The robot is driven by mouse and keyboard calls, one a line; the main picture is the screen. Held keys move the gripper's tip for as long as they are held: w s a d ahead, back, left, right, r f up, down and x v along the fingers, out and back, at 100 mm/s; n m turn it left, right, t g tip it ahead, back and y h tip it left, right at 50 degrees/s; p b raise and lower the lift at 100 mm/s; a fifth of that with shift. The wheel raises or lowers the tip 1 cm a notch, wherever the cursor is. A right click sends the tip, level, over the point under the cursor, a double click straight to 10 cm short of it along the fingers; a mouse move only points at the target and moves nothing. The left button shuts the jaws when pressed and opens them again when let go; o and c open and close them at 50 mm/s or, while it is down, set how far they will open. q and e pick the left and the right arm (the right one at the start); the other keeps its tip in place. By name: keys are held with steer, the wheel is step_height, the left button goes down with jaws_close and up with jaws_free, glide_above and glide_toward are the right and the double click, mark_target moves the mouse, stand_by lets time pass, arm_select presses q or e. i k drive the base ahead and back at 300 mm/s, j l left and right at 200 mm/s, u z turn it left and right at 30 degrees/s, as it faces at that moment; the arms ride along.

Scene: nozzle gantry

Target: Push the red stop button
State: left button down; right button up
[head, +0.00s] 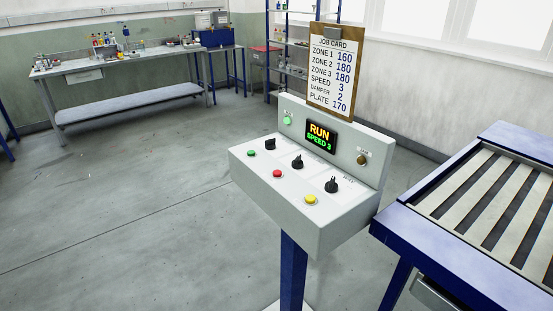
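The red stop button (277,173) sits on the sloped top of a light grey control console (300,223), between a green button (251,153) on the left and a yellow button (310,199) on the right. Nothing covers the red button. Behind the buttons are three black knobs, the middle one (297,162) nearest the red button. The console's display (321,136) reads RUN, SPEED 3. A green lamp (287,121) on the back panel looks lit. Neither of my grippers is in view.
The console stands on a blue post (293,270). A blue-framed slatted table (420,226) stands close on its right. A clipboard job card (334,70) rises behind the console. A workbench (130,62) is at the back left. The floor left of the console is clear.

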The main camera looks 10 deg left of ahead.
mark_target(278, 173)
steer(key=i+j+z, duration=0.15)
steer(key=i+j, duration=0.3)
steer(key=i+j+z, duration=0.15)
steer(key=i+j, duration=0.25)
steer(key=j, duration=0.2)
